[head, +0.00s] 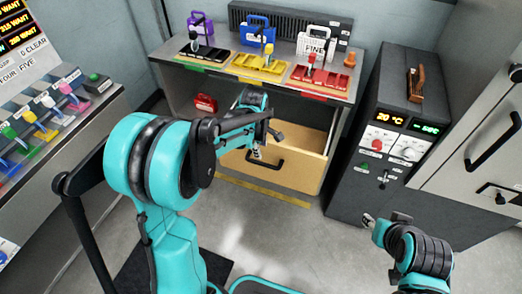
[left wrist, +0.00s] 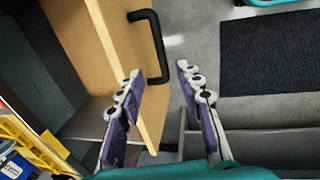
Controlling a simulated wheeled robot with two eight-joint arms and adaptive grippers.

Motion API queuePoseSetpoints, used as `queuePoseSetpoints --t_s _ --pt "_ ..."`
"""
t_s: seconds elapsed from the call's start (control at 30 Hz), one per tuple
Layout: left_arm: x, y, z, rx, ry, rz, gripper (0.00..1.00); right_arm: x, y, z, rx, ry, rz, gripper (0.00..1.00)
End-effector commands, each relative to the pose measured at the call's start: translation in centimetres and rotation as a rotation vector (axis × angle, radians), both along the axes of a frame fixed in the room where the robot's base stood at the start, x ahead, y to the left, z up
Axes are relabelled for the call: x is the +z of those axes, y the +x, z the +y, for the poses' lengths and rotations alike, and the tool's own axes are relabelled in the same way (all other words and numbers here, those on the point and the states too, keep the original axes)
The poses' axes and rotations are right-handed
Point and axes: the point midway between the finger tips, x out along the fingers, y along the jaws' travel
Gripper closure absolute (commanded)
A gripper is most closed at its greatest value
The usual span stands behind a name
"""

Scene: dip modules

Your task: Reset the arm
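The wooden drawer (head: 300,167) under the bench stands open, with its black handle (head: 265,162) on the front. My left arm reaches across to it, and my left gripper (head: 257,152) is close to the handle in the head view. In the left wrist view my left gripper (left wrist: 160,72) has its two fingers spread apart with nothing held. The drawer handle (left wrist: 152,45) shows just beyond the fingertips; whether a finger touches the drawer front is unclear. My right arm (head: 425,250) is folded low at the right; its gripper (head: 372,220) is small and its opening cannot be made out.
A dark control cabinet (head: 385,135) with displays stands right of the drawer. A sloped rack of coloured dippers (head: 45,130) stands left. Grey floor (head: 300,235) is open in front.

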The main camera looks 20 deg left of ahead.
Motion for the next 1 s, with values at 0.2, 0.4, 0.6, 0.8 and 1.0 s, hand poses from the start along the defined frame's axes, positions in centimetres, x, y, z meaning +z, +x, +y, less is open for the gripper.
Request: queuePoseSetpoints --t_s 0.2,0.4,0.6,0.8,1.0 --pt "0.0 0.0 0.0 0.000 0.000 0.000 0.64 0.0 0.0 0.0 0.000 0.000 0.000 0.60" --pt "0.0 0.0 0.0 0.000 0.000 0.000 0.64 0.0 0.0 0.0 0.000 0.000 0.000 0.60" --pt "1.6 -1.2 -0.3 -0.085 0.020 -0.025 0.64 0.0 0.0 0.0 0.000 0.000 0.000 0.60" --pt "6.3 -6.0 -1.2 -0.412 0.116 -0.118 0.64 0.0 0.0 0.0 0.000 0.000 0.000 0.60" --pt "9.5 -11.8 -2.0 -0.787 0.264 -0.218 0.64 0.0 0.0 0.0 0.000 0.000 0.000 0.60"
